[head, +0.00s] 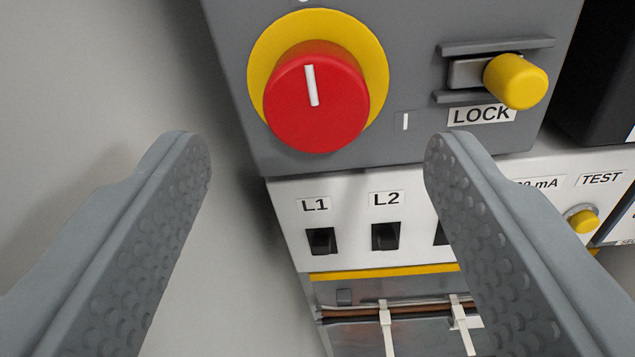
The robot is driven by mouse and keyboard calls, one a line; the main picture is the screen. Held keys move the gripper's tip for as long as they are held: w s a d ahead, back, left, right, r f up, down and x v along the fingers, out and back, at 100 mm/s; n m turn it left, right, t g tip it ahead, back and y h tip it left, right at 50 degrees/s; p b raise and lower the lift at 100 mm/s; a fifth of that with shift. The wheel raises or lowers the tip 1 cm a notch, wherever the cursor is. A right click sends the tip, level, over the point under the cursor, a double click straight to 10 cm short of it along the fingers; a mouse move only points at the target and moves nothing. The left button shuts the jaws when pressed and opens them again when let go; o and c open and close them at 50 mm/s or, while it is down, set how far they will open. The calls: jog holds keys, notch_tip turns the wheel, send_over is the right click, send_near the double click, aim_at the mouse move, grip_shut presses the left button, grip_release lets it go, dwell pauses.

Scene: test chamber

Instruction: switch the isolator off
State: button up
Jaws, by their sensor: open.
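The isolator is a red round knob (325,120) on a yellow disc (263,62), mounted on a grey box (400,60) at the top of the head view. A white line on the knob's face points nearly straight up. A small white bar mark is on the box to the right of the knob. To its right is a yellow-knobbed slide latch (515,81) above a label reading LOCK (482,114). My gripper (315,155) is open and empty. Its two fingers are wide apart, and the knob shows between and above their tips, apart from both.
A yellow TEST button (583,221) is at the right. Bare grey wall (100,70) fills the left.

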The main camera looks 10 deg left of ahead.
jog(key=s, duration=1.2)
jog(key=shift+s+d, duration=0.15)
jog(key=shift+s, duration=0.05)
jog(key=shift+s+r, duration=0.1)
jog(key=shift+r, duration=0.05)
jog(key=s+r, duration=0.8)
jog(key=s, duration=0.2)
jog(key=shift+r, duration=0.25)
jog(key=shift+s, duration=0.1)
jog(key=s, duration=1.5)
jog(key=shift+s, duration=0.15)
